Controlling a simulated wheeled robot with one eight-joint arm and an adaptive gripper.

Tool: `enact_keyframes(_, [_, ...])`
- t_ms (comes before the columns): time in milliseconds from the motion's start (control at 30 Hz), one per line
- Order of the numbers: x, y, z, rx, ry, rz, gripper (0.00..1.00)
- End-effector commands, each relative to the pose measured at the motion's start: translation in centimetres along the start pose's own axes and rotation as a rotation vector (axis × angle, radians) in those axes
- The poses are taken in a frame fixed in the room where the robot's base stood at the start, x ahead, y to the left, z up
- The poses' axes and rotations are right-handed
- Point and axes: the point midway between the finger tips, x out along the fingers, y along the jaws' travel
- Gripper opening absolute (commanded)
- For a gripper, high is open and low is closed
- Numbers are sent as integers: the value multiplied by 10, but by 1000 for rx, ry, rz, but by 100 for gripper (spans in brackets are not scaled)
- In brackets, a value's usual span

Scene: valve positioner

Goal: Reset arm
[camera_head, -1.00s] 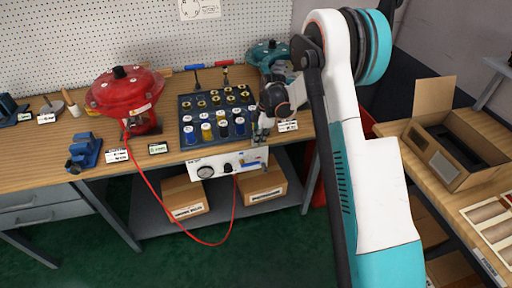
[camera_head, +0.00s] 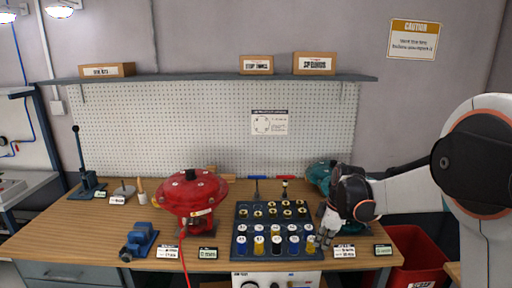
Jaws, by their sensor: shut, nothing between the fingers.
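My gripper (camera_head: 325,236) is at the right edge of the dark tray (camera_head: 243,212), with its fingers pointing down, and it holds nothing. Its fingertips are small in the view and partly blend with the parts behind. My white arm comes in from the right edge, with a black wrist. The tray holds several small round fittings in rows, some with white, yellow or blue bodies. A red valve actuator (camera_head: 192,190) stands left of the tray. A teal actuator (camera_head: 319,174) stands behind my wrist and is partly hidden by it.
A blue vise-like tool (camera_head: 139,239) lies on the wooden bench (camera_head: 75,222) at the left. Small label cards stand along the front. A white gauge box (camera_head: 275,279) is below the tray. A red bin (camera_head: 418,257) stands right of the bench. A shelf with boxes (camera_head: 314,63) hangs above.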

Motion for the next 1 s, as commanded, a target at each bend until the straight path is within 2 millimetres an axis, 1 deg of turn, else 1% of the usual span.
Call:
enact_keyframes(33, [-16,-11,0,42,1,17,0])
enact_keyframes(200, [-59,-42,3,194,10,81,0])
enact_keyframes(400, [-101,-83,10,372,37,155,0])
enact_keyframes(500, [-117,-104,15,460,56,189,0])
enact_keyframes(600, [-131,-126,21,548,79,222,0])
enact_keyframes(733, [-144,-156,30,660,114,264,0])
enact_keyframes(833, [-151,-178,37,746,146,293,0])
enact_keyframes(1000, [-156,-215,51,888,208,338,0])
